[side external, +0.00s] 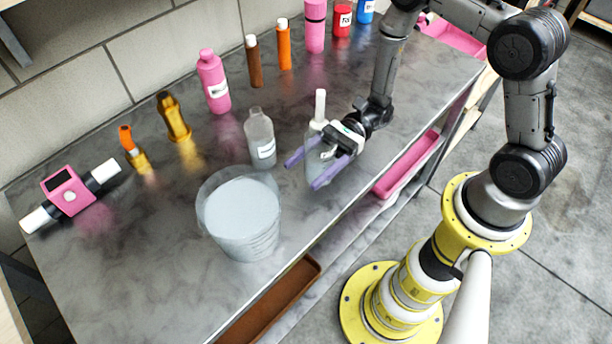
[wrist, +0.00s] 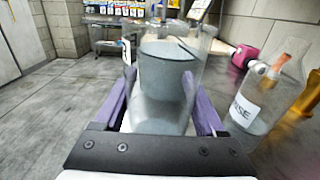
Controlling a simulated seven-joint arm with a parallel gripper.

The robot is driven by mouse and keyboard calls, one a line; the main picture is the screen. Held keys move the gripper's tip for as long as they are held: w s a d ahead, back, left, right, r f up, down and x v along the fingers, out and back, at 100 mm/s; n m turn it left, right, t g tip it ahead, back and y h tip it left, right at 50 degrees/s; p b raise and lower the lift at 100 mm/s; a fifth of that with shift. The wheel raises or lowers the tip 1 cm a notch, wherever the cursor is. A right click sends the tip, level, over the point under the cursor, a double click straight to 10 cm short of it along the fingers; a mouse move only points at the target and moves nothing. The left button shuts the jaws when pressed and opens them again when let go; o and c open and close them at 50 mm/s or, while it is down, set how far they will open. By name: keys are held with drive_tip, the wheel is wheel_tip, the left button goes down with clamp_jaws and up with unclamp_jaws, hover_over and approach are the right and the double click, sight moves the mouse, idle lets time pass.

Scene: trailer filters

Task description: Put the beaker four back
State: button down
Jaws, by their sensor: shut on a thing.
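My gripper (side external: 305,172) has purple fingers and is shut on a clear glass beaker. The beaker (side external: 320,165) is hard to make out in the side view, between the fingers near the bench's front edge. In the wrist view, the beaker (wrist: 165,112) stands roughly upright between the fingers (wrist: 155,95) and looks empty. I cannot tell whether its base touches the bench. No number on it is readable.
A large clear bucket (side external: 240,235) with pale contents stands left of my gripper. A clear labelled bottle (side external: 261,140) stands close behind. A white-topped item (side external: 319,108) is just beyond the gripper. Several bottles line the back of the metal bench (side external: 120,260). A pink tray (side external: 405,165) lies below.

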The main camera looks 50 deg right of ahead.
sight(309, 177)
drive_tip(key=shift+w+a+f, duration=0.15)
drive_tip(key=shift+w+f, duration=0.05)
drive_tip(key=shift+f, duration=0.15)
drive_tip(key=shift+w+f, duration=0.1)
drive_tip(key=shift+f, duration=1.45)
drive_tip(key=shift+f, duration=0.15)
unclamp_jaws()
